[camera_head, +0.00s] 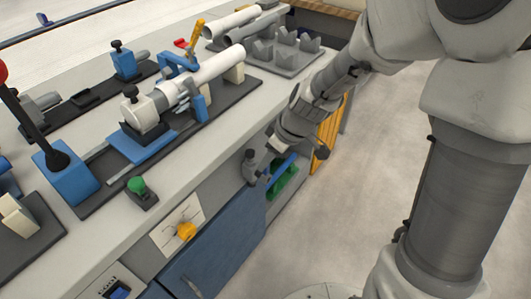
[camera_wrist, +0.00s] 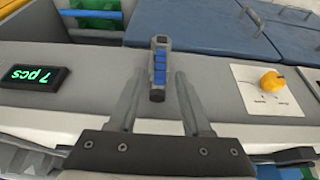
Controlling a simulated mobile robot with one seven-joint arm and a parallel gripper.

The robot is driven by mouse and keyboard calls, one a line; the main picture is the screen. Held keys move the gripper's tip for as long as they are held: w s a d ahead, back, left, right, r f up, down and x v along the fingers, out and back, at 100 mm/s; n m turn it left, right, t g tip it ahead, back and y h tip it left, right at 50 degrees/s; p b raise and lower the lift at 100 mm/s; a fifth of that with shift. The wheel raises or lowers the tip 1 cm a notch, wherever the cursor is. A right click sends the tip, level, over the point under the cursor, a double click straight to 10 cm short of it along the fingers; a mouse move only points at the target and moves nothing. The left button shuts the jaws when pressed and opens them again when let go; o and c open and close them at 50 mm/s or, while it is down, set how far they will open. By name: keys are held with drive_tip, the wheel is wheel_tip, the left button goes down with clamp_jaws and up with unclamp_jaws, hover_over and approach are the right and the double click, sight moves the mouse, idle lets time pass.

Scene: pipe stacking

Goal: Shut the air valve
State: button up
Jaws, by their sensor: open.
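A yellow knob (camera_head: 186,231) on a white plate is on the front panel of the workbench and looks like the air valve. It also shows in the wrist view (camera_wrist: 271,81), to the right of my gripper and apart from it. A small pointer or marks on the plate are too small to read. My gripper (camera_wrist: 159,74) is open with nothing held between its fingers. A grey device with blue segments (camera_wrist: 160,60) appears between the fingertips, but I cannot tell whether they touch it. In the head view my gripper (camera_head: 266,172) is in front of the bench, right of the knob.
A display reading "7 pcs" (camera_wrist: 34,75) is on the panel left of my gripper. Blue cabinet doors (camera_head: 215,260) are below the panel. A green button (camera_head: 137,187) and a clamped white pipe (camera_head: 218,64) are on the bench top. Open floor lies right.

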sight(266, 173)
drive_tip(key=shift+b+x, duration=0.3)
drive_tip(key=shift+x, duration=1.25)
clamp_jaws()
